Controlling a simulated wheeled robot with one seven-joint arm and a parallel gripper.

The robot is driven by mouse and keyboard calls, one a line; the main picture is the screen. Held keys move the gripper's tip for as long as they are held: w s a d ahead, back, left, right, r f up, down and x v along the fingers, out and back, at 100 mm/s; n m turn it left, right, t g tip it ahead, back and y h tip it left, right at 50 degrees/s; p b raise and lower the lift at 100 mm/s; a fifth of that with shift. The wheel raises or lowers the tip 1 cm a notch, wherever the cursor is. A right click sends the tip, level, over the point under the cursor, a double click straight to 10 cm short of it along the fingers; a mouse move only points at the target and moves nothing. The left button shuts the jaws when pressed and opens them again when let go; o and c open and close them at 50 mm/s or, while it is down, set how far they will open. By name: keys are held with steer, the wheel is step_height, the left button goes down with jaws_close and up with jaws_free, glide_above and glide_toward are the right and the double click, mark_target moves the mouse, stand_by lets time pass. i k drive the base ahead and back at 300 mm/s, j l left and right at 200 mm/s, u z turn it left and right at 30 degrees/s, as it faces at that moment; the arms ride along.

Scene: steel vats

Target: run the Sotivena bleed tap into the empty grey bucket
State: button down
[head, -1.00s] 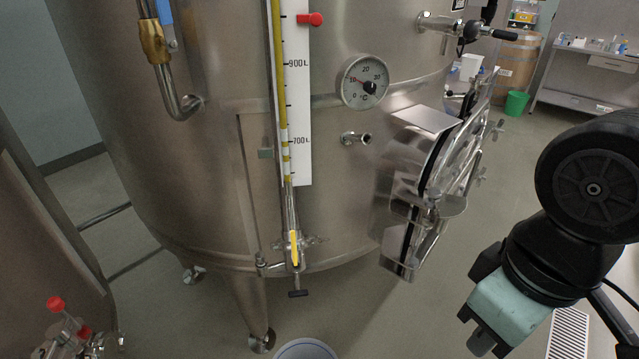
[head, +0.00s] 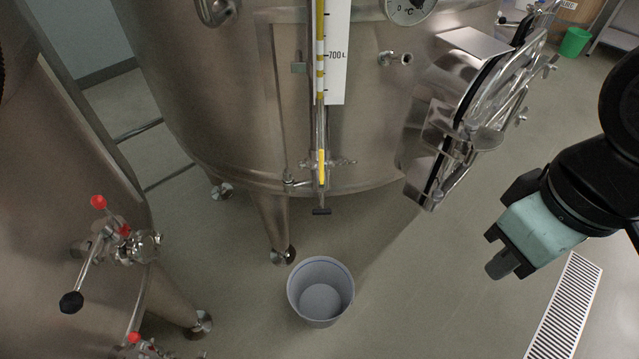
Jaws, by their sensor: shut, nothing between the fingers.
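The grey bucket (head: 320,272) stands upright on the floor in front of the large steel vat (head: 225,100). I see no liquid in it. Above and behind it, at the foot of the level gauge, is a small tap assembly (head: 321,168) with a yellow part and a dark crossbar at its lower end. No stream shows from it. I cannot read any Sotivena label. My gripper (head: 497,266) is at the right, shut and empty, pointing down and left. It is well apart from the tap and the bucket.
An open steel manway door (head: 490,90) juts from the vat between tap and arm. Valves with red knobs and a black-ended lever (head: 72,302) stick out from another vessel at left. A floor grate (head: 562,315) lies at right. Floor around the bucket is mostly clear.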

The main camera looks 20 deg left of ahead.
mark_target(321, 210)
steer(key=u, duration=0.9)
